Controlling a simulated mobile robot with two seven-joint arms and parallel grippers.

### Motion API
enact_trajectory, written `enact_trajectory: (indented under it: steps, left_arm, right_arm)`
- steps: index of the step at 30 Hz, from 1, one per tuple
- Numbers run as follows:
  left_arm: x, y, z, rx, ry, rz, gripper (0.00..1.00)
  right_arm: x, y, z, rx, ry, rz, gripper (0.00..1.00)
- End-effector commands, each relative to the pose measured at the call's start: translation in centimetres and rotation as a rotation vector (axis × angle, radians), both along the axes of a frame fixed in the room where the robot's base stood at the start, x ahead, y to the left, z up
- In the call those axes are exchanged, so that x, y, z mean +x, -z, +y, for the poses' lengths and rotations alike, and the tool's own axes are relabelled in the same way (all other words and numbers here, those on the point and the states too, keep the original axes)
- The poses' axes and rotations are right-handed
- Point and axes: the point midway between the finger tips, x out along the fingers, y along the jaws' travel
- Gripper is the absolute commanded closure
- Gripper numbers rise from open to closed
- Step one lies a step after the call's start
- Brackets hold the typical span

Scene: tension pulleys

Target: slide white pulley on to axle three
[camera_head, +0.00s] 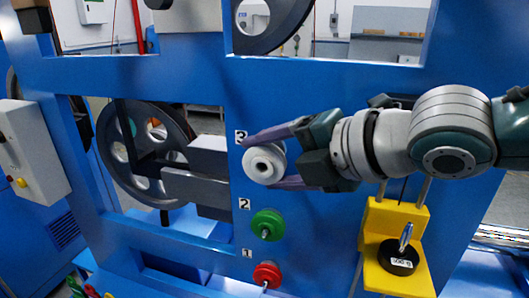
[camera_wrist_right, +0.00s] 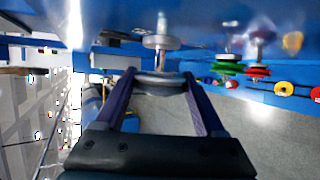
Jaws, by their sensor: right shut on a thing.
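The white pulley (camera_head: 264,163) is between the two purple fingers of my right gripper (camera_head: 283,160), in front of the blue panel just below the label 3. The gripper is shut on it, its fingers above and below the rim. In the wrist view the pulley (camera_wrist_right: 160,83) sits between the fingertips, with a pale disc and a thin stem beyond it toward the panel. Axle three is hidden behind the pulley in the head view. I cannot tell whether the pulley is around the axle. My left gripper is not in view.
Below, a green pulley (camera_head: 267,224) is at label 2 and a red pulley (camera_head: 267,274) at label 1. A yellow bracket (camera_head: 396,228) with a black weight (camera_head: 398,257) stands at right. A large dark wheel (camera_head: 144,155) and grey blocks (camera_head: 197,187) are at left.

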Motion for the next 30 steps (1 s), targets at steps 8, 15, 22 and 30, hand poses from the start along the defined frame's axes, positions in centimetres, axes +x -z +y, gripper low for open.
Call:
enact_trajectory:
  steps: [8, 15, 22, 30]
  left_arm:
    - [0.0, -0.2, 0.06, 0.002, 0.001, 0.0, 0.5]
    - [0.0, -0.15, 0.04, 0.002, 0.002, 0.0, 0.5]
    - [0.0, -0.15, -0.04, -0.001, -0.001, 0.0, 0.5]
    - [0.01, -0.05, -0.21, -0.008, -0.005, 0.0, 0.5]
  right_arm:
    - [0.0, -0.09, 0.15, 0.0, -0.002, -0.001, 0.88]
    - [0.0, -0.06, 0.14, 0.0, -0.002, -0.001, 0.15]
    - [-0.01, -0.05, 0.14, 0.001, -0.001, 0.0, 0.0]
    - [-0.49, -0.31, -0.47, 0.0, -0.001, 0.0, 0.0]
